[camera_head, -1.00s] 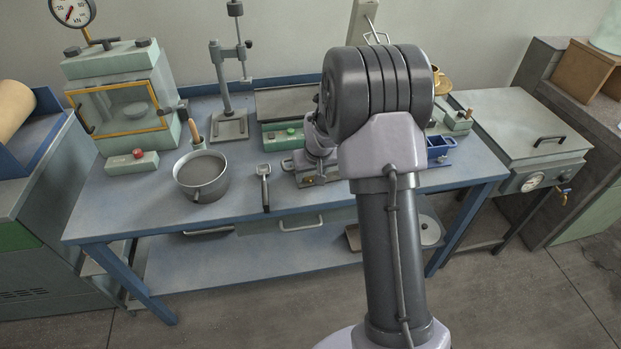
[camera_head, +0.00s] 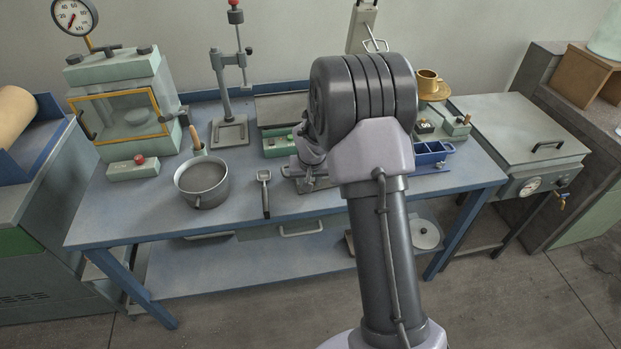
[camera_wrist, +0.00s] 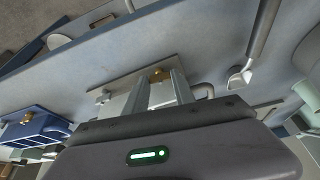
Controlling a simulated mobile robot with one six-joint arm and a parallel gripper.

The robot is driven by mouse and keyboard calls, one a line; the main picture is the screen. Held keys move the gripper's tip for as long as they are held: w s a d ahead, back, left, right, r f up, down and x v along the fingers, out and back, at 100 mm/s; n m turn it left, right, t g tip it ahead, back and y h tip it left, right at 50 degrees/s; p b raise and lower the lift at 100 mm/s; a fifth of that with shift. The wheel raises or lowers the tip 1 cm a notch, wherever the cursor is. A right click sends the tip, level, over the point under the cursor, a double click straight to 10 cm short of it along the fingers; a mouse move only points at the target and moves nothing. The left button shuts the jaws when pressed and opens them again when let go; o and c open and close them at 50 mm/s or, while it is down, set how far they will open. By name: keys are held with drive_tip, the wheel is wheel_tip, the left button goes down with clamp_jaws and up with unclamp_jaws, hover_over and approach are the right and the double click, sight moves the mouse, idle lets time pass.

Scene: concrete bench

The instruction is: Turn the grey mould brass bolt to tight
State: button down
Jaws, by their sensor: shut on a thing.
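The grey mould (camera_head: 293,170) sits near the front middle of the bench in the head view, mostly hidden behind my arm. In the wrist view its flat grey plate (camera_wrist: 105,91) shows around my fingers. A small brass bolt (camera_wrist: 158,74) shows at the tips of my gripper (camera_wrist: 160,80). The two fingers stand a little apart and are shut on the bolt. The exact contact is small and partly hidden by the fingers. In the head view my gripper is hidden behind the wrist.
A blue compartment tray (camera_head: 433,152) and a brass cup (camera_head: 428,82) stand to the right. A press stand (camera_head: 229,130) is behind.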

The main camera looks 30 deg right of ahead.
drive_tip(key=shift+m, duration=0.4)
drive_tip(key=c, duration=1)
unclamp_jaws()
drive_tip(key=shift+c, duration=0.2)
drive_tip(key=p+v, duration=0.5)
drive_tip(key=v, duration=1.2)
drive_tip(key=shift+s+a+p, duration=0.15)
drive_tip(key=shift+a+p, duration=0.15)
drive_tip(key=shift+a, duration=0.05)
drive_tip(key=shift+r, duration=0.1)
